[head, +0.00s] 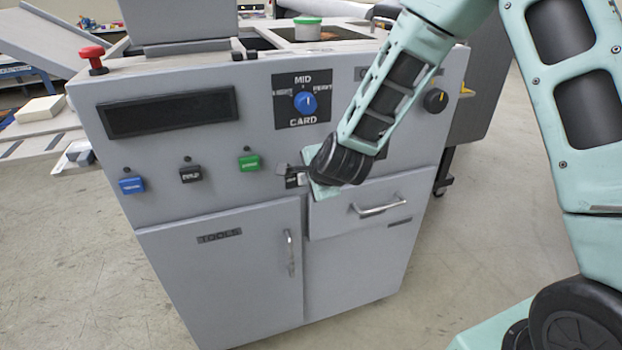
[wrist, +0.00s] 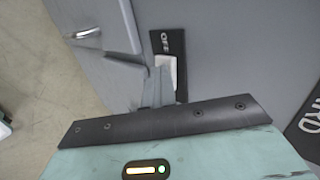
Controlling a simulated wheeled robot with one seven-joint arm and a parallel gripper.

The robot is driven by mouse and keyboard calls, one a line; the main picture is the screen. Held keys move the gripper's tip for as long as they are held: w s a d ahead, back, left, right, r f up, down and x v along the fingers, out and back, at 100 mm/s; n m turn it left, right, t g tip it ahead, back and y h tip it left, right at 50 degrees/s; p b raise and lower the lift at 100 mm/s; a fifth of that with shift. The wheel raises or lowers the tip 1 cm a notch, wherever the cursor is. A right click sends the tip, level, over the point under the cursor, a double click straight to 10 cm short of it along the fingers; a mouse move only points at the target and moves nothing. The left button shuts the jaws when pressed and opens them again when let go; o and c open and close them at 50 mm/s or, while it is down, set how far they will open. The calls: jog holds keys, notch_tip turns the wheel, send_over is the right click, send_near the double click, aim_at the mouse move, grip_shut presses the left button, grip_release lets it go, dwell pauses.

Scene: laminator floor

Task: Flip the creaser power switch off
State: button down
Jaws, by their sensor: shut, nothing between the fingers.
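The power switch shows in the wrist view as a black plate (wrist: 181,45) with a pale rocker (wrist: 168,64) and white lettering that looks like OFF at one end. In the head view only a small dark part of its plate (head: 291,182) shows; my gripper hides the rest. My gripper (head: 283,170) is shut and empty, in front of the grey machine panel. In the wrist view its closed fingertips (wrist: 158,72) overlap the rocker's edge; I cannot tell whether they touch it. Which way the rocker is tipped is unclear.
Blue (head: 131,186), black (head: 190,173) and green (head: 249,162) buttons line the panel at left. A blue dial (head: 305,103) sits above my gripper, a drawer (head: 360,207) lies below right, and a red knob (head: 93,57) stands at the top left corner.

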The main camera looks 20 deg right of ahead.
jog(key=shift+w+d, duration=0.15)
jog(key=shift+d, duration=0.05)
jog(key=shift+d+b, duration=0.3)
jog(key=shift+d, duration=0.6)
